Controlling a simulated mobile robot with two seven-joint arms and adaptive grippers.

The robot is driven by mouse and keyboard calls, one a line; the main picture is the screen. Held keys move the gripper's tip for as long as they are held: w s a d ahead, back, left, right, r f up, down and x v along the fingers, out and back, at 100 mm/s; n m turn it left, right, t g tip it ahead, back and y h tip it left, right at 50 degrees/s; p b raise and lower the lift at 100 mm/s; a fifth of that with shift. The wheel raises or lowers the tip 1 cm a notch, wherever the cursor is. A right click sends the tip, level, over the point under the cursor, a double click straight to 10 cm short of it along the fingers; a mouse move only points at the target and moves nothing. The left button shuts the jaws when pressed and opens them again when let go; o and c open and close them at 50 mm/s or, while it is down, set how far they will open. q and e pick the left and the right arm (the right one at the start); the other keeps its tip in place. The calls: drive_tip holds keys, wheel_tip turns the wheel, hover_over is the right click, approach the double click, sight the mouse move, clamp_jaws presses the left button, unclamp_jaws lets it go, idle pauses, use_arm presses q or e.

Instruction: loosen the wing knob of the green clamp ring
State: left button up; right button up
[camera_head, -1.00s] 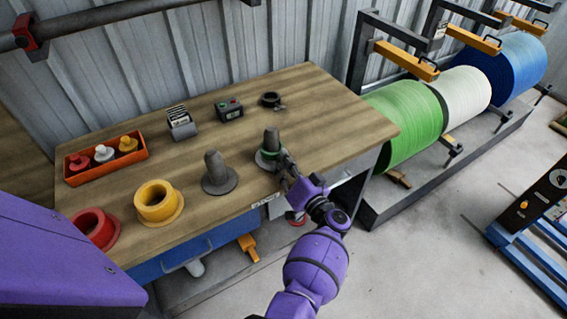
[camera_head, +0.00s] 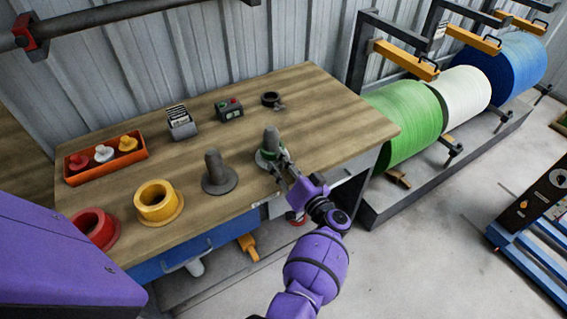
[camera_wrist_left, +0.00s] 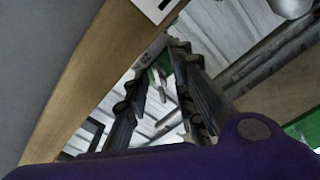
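The green clamp ring (camera_head: 261,156) sits low around a grey post (camera_head: 271,138) near the table's right front. My left gripper (camera_head: 276,160) is at the ring's right side, close to its wing knob, which is mostly hidden by the fingers. In the left wrist view, the two dark fingers of my left gripper (camera_wrist_left: 171,47) stand apart with a narrow gap at the tips. A patch of green (camera_wrist_left: 160,66) and a thin grey piece show between them; I cannot tell whether they touch the knob. My right gripper is not in view.
A second grey post (camera_head: 214,165), a yellow flanged ring (camera_head: 155,203) and a red one (camera_head: 95,229) line the table's front. An orange tray (camera_head: 100,172), a card holder (camera_head: 180,128), a small control box (camera_head: 229,111) and a dark ring (camera_head: 271,99) stand behind.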

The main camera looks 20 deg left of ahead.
use_arm(q)
drive_tip(key=v, duration=1.2)
